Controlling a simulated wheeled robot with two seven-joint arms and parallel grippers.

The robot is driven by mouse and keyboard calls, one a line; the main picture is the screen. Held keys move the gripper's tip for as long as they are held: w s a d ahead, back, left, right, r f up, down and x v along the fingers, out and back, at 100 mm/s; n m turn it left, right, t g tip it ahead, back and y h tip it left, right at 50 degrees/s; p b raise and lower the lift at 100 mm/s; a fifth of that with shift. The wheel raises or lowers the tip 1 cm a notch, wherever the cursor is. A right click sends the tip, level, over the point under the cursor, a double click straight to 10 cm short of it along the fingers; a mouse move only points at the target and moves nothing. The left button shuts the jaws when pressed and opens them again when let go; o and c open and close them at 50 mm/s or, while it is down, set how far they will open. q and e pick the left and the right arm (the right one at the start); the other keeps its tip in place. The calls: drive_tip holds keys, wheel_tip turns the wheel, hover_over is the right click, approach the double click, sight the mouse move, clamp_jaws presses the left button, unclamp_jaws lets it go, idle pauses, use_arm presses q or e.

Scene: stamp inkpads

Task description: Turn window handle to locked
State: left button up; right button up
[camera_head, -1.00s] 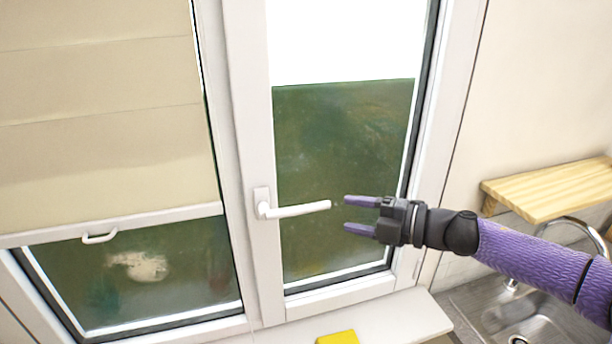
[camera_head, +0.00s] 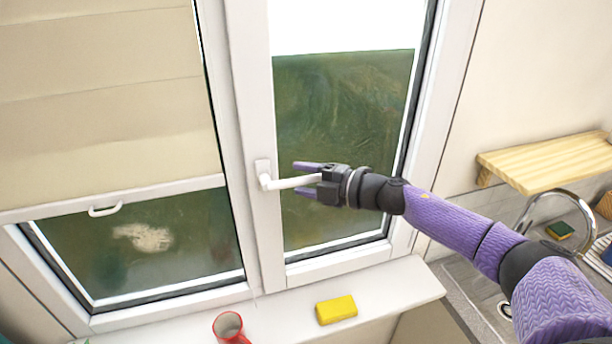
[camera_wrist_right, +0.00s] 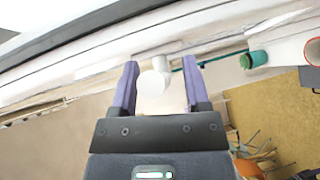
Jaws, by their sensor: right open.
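The white window handle (camera_head: 285,183) is on the frame of the right window sash and points to the right, close to horizontal. My right gripper (camera_head: 307,180) is open, with one purple finger above the handle's free end and one below it. In the right wrist view, the handle's end (camera_wrist_right: 153,84) sits between the two open fingers (camera_wrist_right: 158,90), with gaps beside it. I cannot tell whether any finger touches it. My left gripper is not in view.
A yellow sponge (camera_head: 336,310) and a red mug (camera_head: 229,327) are on the white sill (camera_head: 400,287) below. A wooden shelf (camera_head: 545,162) and a faucet (camera_head: 560,197) are at the right. A beige blind (camera_head: 100,100) covers much of the left window.

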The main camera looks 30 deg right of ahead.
drive_tip(key=shift+c, duration=0.4)
clamp_jaws()
idle(0.9)
